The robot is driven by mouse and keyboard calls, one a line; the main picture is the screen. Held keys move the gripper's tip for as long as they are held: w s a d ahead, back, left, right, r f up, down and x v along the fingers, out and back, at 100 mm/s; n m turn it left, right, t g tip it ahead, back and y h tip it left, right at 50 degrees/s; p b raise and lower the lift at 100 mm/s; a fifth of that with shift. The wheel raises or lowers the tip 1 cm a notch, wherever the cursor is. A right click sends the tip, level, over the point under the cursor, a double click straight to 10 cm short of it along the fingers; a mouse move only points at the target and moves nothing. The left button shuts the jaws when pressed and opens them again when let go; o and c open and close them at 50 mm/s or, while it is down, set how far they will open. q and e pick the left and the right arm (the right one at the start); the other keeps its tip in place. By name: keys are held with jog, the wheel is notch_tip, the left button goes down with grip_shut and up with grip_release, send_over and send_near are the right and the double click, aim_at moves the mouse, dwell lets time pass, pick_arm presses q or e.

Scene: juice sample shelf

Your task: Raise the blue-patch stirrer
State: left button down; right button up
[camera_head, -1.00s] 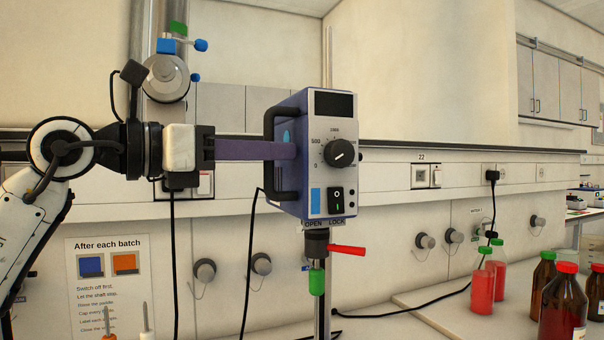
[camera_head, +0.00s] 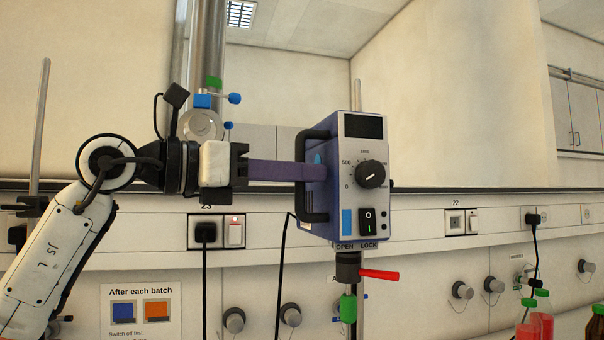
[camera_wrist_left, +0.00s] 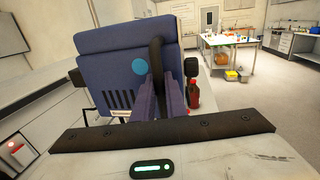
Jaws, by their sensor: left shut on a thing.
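The stirrer (camera_head: 362,150) is a blue box with a grey front panel, a black dial, a rocker switch and a blue patch (camera_head: 347,222) at the lower left of the panel. It stands upright on a collar with a red lever (camera_head: 380,275) pointing right and a green knob (camera_head: 348,308) below. My left gripper (camera_head: 308,172) comes from the left, its purple fingers shut on the black side handle (camera_head: 318,206). In the left wrist view the fingers (camera_wrist_left: 160,100) close around the handle in front of the blue housing (camera_wrist_left: 110,70). The right gripper is out of view.
A vertical metal pipe (camera_head: 210,40) with valves stands behind my arm. A wall sign (camera_head: 140,305) and grey knobs (camera_head: 290,314) are on the wall behind. Green-capped bottles with red liquid (camera_head: 541,318) stand at lower right. A black cable (camera_head: 282,270) hangs beside the stirrer.

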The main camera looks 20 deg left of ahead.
pick_arm(q)
jog(key=c, duration=2.1)
grip_release()
jog(key=shift+s+a+r, duration=0.1)
jog(key=shift+a+r, duration=0.1)
jog(key=shift+r, duration=0.35)
jog(key=shift+d+f, duration=0.1)
jog(key=shift+f, duration=0.05)
jog(key=shift+f, duration=0.1)
jog(key=b+v, duration=0.2)
jog(key=v, duration=0.8)
jog(key=shift+s, duration=0.1)
